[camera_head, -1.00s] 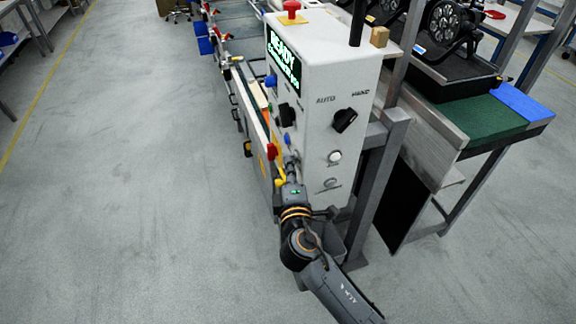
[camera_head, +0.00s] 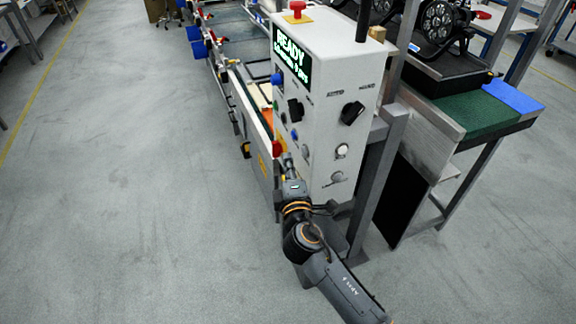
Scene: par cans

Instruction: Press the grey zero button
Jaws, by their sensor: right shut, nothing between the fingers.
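The white control box (camera_head: 325,110) stands in the middle with a lit "READY" display (camera_head: 291,57). Its right face has a whitish button (camera_head: 342,151) and a grey button (camera_head: 337,177) below it; their labels are too small to read. Its left face has a black knob (camera_head: 295,109), a blue button (camera_head: 294,134) and a small greyish one (camera_head: 305,152) low down. My right gripper (camera_head: 288,163) is shut and empty, tip up, close to the lower part of the left face. I cannot tell whether it touches the box. My left gripper is not in view.
A red mushroom button (camera_head: 296,8) tops the box. A conveyor line with red and blue parts runs behind it on the left. A bench with a green mat (camera_head: 470,116) and black lamps stands on the right. The grey floor (camera_head: 130,210) at left is clear.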

